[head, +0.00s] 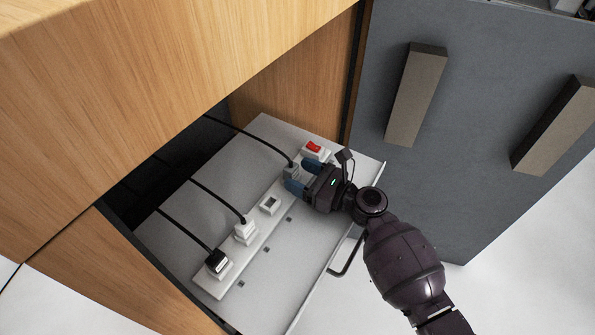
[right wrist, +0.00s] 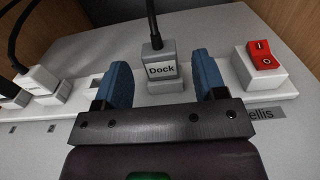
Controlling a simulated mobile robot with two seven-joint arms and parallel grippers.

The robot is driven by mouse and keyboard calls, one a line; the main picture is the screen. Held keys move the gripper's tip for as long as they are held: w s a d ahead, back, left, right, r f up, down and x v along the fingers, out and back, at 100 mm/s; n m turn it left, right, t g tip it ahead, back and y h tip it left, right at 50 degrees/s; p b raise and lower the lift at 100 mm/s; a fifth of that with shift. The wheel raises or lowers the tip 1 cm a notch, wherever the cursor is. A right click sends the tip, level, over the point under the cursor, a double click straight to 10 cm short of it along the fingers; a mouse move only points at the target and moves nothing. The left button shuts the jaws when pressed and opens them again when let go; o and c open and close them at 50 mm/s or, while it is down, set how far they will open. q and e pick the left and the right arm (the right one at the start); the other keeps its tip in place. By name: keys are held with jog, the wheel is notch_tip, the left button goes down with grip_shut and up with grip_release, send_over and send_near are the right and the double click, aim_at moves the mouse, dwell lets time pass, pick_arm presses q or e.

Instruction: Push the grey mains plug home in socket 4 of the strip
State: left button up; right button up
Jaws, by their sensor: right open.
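The grey mains plug (head: 290,170), labelled "Dock", stands upright at the socket position nearest the red switch on the white strip (head: 256,232). It also shows in the right wrist view (right wrist: 162,68), with a black cable rising from its top. A lighter grey block shows below its label; I cannot tell whether the plug is fully seated. My right gripper (head: 301,176) is open, its blue fingers on either side of the plug with visible gaps in the wrist view. Socket numbers are not readable. My left gripper is not in view.
A white plug (head: 246,231) and a black plug (head: 217,262) sit further along the strip, past an empty socket (head: 270,204). A red rocker switch (head: 313,147) is beside the grey plug. The strip lies on a grey tray (head: 282,270) in a wooden cabinet.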

jog(key=v, duration=0.4)
jog(key=p+v, duration=0.1)
jog(key=v, duration=0.3)
jog(key=shift+s+d+r, duration=0.15)
jog(key=shift+d+r, duration=0.1)
jog(key=shift+d, duration=0.1)
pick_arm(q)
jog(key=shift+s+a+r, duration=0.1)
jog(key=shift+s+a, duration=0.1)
pick_arm(e)
jog(key=shift+s+d, duration=0.25)
jog(key=shift+d, duration=0.1)
jog(key=shift+f, duration=0.1)
